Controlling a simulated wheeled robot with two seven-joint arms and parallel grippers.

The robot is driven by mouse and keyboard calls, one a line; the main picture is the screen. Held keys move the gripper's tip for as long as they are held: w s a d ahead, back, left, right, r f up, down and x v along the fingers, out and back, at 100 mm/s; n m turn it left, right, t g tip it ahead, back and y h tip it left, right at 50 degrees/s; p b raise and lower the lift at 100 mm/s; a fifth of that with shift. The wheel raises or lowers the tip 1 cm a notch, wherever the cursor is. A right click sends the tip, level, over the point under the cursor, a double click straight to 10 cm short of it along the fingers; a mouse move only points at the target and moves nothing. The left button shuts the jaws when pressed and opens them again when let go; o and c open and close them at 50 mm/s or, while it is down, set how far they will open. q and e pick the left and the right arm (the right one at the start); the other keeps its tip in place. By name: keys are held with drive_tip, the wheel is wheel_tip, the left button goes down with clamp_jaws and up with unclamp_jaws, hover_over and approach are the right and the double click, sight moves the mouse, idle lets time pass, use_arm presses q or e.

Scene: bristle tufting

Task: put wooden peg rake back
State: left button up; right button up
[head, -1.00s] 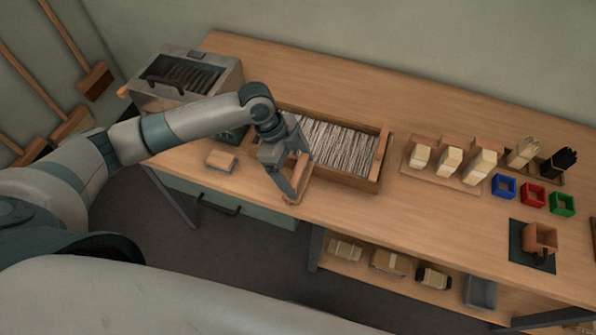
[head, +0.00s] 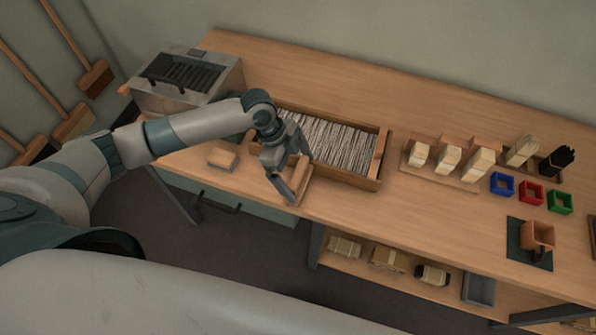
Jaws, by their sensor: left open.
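My left gripper (head: 289,172) is open at the left front corner of a wooden tray (head: 376,160) that holds many pale bristle strands. A small wooden piece (head: 304,172), likely the peg rake, is between or just behind its fingers, at the tray's left end. The gripper hides part of this piece, so I cannot see its pegs or whether the fingers touch it. My right gripper is not in view.
Wooden brush blocks (head: 449,160), coloured square cups (head: 531,191) and a brown cup on a dark mat (head: 517,239) are to the right. The bench's back middle is clear.

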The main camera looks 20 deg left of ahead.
use_arm(q)
drive_tip(key=shift+w+a+r, duration=0.1)
drive_tip(key=shift+a+r, duration=0.1)
drive_tip(key=shift+r, duration=0.3)
drive_tip(key=b+v, duration=0.3)
drive_tip(key=v, duration=0.8)
drive_tip(key=shift+r, duration=0.1)
idle(0.5)
